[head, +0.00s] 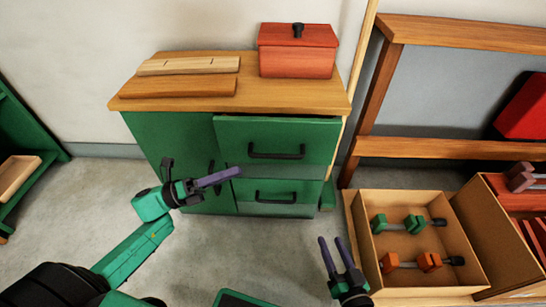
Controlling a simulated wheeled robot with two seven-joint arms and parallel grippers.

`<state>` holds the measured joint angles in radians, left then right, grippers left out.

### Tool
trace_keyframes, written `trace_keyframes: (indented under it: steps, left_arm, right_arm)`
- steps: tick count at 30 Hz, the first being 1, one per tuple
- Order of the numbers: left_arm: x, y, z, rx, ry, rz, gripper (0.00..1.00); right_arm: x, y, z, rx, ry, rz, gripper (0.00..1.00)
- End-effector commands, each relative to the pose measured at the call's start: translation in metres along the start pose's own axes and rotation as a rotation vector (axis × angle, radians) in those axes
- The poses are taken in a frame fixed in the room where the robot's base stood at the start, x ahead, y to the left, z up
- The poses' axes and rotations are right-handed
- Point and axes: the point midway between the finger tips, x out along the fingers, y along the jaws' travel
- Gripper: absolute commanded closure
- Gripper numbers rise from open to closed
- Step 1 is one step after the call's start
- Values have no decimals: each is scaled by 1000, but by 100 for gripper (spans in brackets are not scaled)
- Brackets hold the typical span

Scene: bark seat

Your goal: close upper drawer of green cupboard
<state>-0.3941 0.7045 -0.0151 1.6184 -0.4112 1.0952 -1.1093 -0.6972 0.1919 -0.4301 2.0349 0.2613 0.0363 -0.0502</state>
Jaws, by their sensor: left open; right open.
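The green cupboard (165,140) has a wooden top and stands against the wall. Its upper drawer (310,136) has a black bar handle (277,155) and sticks out a little past the cupboard's front. The lower drawer (304,197) beneath it has a similar handle and looks flush. My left gripper (238,172) is open and empty, in front of the cupboard, left of and lower than the upper handle. Its purple fingers overlap in view and point right. My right gripper (331,241) is open and empty, lower right of the drawers, with its fingers pointing up.
A red lidded box (297,58) and wooden boards (188,76) lie on the cupboard top. A wooden crate (361,228) with green and orange clamps stands at right, beside a wooden bench frame (455,148). A green shelf (45,150) is at far left.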

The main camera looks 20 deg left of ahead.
Motion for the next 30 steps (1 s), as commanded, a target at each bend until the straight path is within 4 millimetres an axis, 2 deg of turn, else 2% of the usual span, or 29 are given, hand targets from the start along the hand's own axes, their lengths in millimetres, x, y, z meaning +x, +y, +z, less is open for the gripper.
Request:
trace_keyframes:
  steps: [9, 21, 25, 30]
  left_arm:
    - [43, 1, 0, 1, 0, -2, 53]
    - [95, 1, 0, -1, -1, -2, 53]
    - [110, 1, 0, -1, -1, -2, 53]
    - [118, 0, 0, -2, -1, 0, 53]
  right_arm:
    - [26, -2, -83, -68, 229, -27, 50]
    - [32, -16, -191, -150, 527, -67, 50]
    - [27, -22, -220, -173, 610, -79, 50]
    - [24, -26, -237, -187, 661, -87, 50]
